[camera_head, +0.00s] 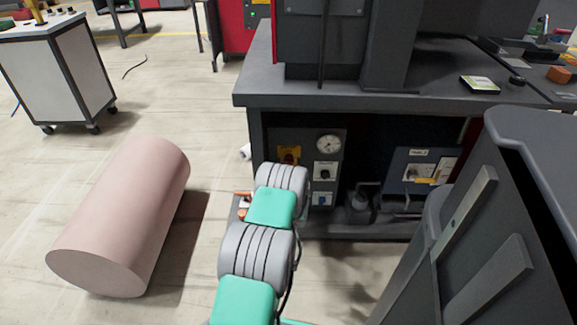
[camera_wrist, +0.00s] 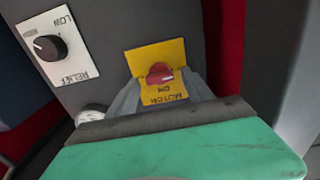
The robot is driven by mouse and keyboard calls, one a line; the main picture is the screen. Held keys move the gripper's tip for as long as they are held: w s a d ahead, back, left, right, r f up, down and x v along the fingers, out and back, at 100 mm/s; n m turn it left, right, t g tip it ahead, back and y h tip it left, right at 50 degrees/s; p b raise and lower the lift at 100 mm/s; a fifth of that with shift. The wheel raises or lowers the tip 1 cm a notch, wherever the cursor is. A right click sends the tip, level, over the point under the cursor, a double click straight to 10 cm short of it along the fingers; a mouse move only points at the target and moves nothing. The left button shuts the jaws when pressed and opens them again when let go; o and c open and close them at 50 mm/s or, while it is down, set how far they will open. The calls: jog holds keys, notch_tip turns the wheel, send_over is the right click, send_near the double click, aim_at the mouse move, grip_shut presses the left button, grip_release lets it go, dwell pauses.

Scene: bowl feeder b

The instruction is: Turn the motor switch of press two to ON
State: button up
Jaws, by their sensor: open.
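The motor switch is a red knob (camera_wrist: 160,73) on a yellow plate marked MOTOR and ON, upside down in the wrist view. Its handle lies roughly across the picture. In the head view the yellow plate (camera_head: 289,154) shows at the upper left of a dark panel under the bench, just beyond my arm. My gripper (camera_wrist: 160,86) is open in front of the plate, its grey fingers to either side of the plate's lower part. The knob shows between and beyond them. I cannot tell whether they touch it. My arm hides the gripper in the head view.
A RELIEF dial (camera_wrist: 47,47) sits left of the plate in the wrist view. A round gauge (camera_head: 328,145) is on the same panel. The dark bench top (camera_head: 400,96) overhangs it. A pink cylinder (camera_head: 125,215) lies on the floor at left, with clear floor around it.

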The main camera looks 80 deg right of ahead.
jog(key=shift+c, duration=0.3)
grip_shut()
jog(key=shift+m, duration=0.3)
jog(key=m+b, duration=0.2)
jog(key=m, duration=0.1)
jog(key=shift+s, duration=0.1)
jog(key=m+b, duration=0.1)
jog(key=m, duration=0.8)
jog(key=shift+s+f+b, duration=0.1)
jog(key=shift+b, duration=0.25)
jog(key=m, duration=0.5)
